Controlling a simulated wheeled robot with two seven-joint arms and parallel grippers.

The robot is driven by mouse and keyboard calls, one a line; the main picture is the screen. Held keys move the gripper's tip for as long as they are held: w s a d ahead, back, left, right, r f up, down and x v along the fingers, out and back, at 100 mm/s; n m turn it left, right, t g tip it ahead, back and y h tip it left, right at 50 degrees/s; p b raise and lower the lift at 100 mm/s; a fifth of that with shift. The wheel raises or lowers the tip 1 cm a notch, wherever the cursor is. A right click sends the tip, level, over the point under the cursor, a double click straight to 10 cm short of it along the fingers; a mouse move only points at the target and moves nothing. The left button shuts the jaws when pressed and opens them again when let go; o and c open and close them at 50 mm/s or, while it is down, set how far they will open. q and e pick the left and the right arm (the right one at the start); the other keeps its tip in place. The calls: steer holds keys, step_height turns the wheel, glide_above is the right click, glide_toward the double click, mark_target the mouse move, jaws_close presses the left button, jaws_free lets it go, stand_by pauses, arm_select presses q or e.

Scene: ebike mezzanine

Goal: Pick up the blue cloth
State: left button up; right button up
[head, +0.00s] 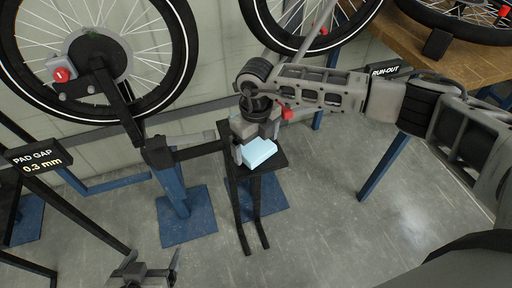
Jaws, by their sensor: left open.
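The blue cloth (259,153) is a pale blue folded block on a small black stand (270,171) near the middle of the head view. My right gripper (257,143) reaches in from the right and points down at the cloth. Its fingers are apart, one near each side of the cloth, and the gripper hides the cloth's far part. I cannot tell whether the fingers press on it. My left gripper (153,262) is at the bottom edge, open and empty, well away from the cloth and partly cut off by the frame.
A bicycle wheel (97,62) on a stand with a blue base plate (187,216) is at left, beside a PAD GAP sign (33,161). Another wheel (310,25) is behind my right arm. A wooden bench (400,35) is at upper right. Grey floor (320,225) is clear at lower right.

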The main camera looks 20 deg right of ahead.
mark_target(256, 146)
steer(key=c, duration=0.7)
steer(key=shift+r, duration=0.5)
step_height(256, 146, up, 2)
steer(key=shift+r, duration=0.2)
steer(key=s+a+r, duration=0.1)
steer(key=s+a+r+b, duration=0.1)
steer(key=r, duration=0.1)
steer(key=s+r, duration=0.2)
steer(key=shift+a+r, duration=0.2)
steer(key=shift+a, duration=0.2)
arm_select(q)
steer(key=shift+d+f+b, duration=0.25)
steer(key=shift+f+b, duration=0.25)
steer(key=shift+b, duration=0.45)
arm_select(e)
steer(key=shift+s+a+r, duration=0.7)
steer(key=shift+s+a, duration=0.15)
steer(key=shift+s, duration=0.4)
steer(key=shift+s+a+r, duration=0.75)
steer(key=shift+s+a, duration=0.1)
steer(key=shift+s, duration=0.45)
steer(key=shift+s+a+r, duration=0.7)
steer(key=shift+s+a, duration=0.15)
steer(key=shift+s, duration=0.4)
